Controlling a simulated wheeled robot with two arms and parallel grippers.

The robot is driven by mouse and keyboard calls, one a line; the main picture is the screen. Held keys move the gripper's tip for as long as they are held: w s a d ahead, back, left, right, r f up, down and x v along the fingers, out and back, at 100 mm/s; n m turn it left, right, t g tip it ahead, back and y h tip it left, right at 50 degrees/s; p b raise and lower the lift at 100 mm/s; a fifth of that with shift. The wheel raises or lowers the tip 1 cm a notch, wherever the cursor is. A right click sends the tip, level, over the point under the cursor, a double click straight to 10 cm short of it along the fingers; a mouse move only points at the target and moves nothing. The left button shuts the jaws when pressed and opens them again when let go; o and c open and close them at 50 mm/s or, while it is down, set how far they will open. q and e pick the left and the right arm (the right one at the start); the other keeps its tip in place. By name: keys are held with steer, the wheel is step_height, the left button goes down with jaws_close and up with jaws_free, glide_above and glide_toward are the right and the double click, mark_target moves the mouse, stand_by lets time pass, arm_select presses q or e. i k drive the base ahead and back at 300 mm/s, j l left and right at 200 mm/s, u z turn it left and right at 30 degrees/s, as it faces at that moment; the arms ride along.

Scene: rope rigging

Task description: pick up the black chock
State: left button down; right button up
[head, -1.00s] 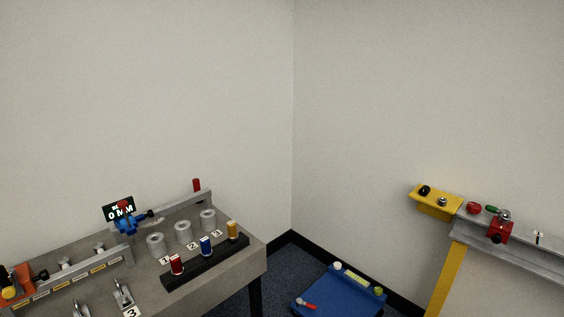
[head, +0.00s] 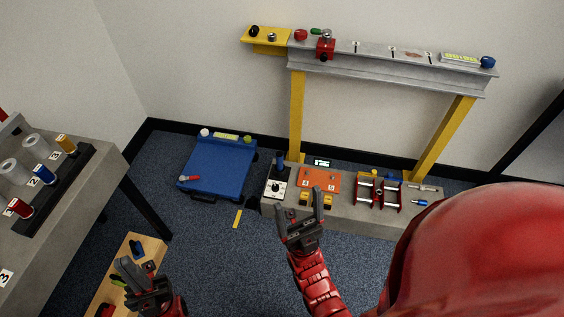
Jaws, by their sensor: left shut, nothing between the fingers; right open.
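I cannot pick out the black chock with certainty. A small dark shape (head: 252,202) lies on the floor by the left end of the low grey bench, near a yellow strip, but it is too small to identify. My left gripper (head: 125,263) is shut and empty at the lower left, in front of a wooden tray. My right gripper (head: 299,203) is open and empty, its fingers pointing up in front of the low bench. It hides part of the bench.
The wooden tray (head: 150,243) holds small dark and green items. A blue wheeled cart (head: 222,170) stands on the carpet near the wall. The low grey bench (head: 350,217) carries devices. A grey table (head: 95,190) is at left; a beam on yellow legs (head: 390,70) is behind.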

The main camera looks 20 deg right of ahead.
mark_target(251, 203)
steer(key=z, duration=0.4)
steer(key=i+l+u, duration=0.95)
steer(key=i+l, duration=0.1)
steer(key=l, duration=0.05)
